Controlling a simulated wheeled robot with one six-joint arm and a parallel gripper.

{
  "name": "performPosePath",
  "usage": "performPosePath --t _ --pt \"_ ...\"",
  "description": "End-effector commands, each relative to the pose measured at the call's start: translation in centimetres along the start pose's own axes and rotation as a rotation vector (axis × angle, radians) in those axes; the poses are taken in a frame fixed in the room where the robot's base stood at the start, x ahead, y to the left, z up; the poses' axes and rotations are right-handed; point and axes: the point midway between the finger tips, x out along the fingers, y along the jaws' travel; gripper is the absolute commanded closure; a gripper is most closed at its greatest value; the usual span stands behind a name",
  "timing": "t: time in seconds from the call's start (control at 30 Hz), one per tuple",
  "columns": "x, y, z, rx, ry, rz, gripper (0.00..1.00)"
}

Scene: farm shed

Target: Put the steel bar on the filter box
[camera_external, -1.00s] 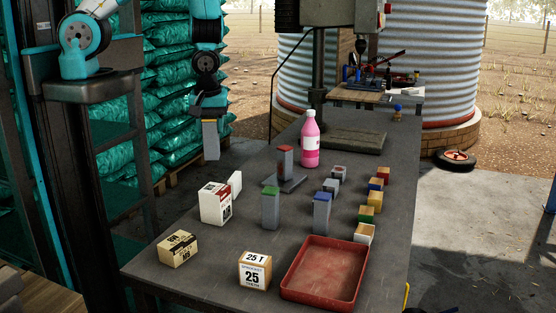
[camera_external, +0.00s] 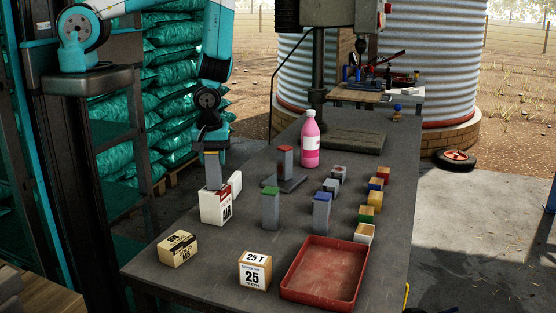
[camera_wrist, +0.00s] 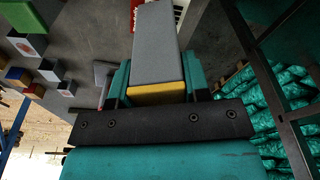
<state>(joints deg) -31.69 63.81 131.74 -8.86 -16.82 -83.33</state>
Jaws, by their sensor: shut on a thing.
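My gripper (camera_external: 211,151) is shut on a grey steel bar (camera_external: 213,172) with a yellow upper end, held upright. In the wrist view the bar (camera_wrist: 155,45) sits between the fingers and points away from the camera. A white box with red on top (camera_external: 215,207), which I take as the filter box, stands on the table's left side. In the external view the bar's lower end overlaps the top of this box; I cannot tell whether they touch. Part of a red and white box (camera_wrist: 181,8) shows behind the bar in the wrist view.
Grey bars with green (camera_external: 270,209), blue (camera_external: 321,212) and red (camera_external: 285,163) tops stand to the right. A small white block (camera_external: 235,183) adjoins the box. A tan box (camera_external: 178,248), a 25 T box (camera_external: 255,270) and a red tray (camera_external: 325,270) are nearer. A pink bottle (camera_external: 310,140) stands farther back.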

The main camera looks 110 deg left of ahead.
Motion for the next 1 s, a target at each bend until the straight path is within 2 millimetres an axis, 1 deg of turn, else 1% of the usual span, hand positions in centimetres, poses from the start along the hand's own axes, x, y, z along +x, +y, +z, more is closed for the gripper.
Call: performPosePath --t 0.07,0.1,0.17,0.2,0.47,0.63,0.77,1.0 --pt "0.4 0.0 0.1 0.0 0.0 0.0 0.89" --pt "0.3 0.0 0.0 0.0 0.0 0.0 0.5" --pt "0.2 0.0 0.0 0.0 0.0 0.0 0.36" --pt "0.2 0.0 0.0 0.0 0.0 -0.001 0.31" --pt "0.1 0.0 0.0 0.0 0.0 -0.001 0.31" --pt "-0.8 0.1 0.0 0.0 0.0 0.002 0.31" --pt "-2.8 0.1 0.0 0.001 0.0 0.004 0.31" --pt "-7.3 0.1 0.0 0.001 0.0 0.005 0.31"
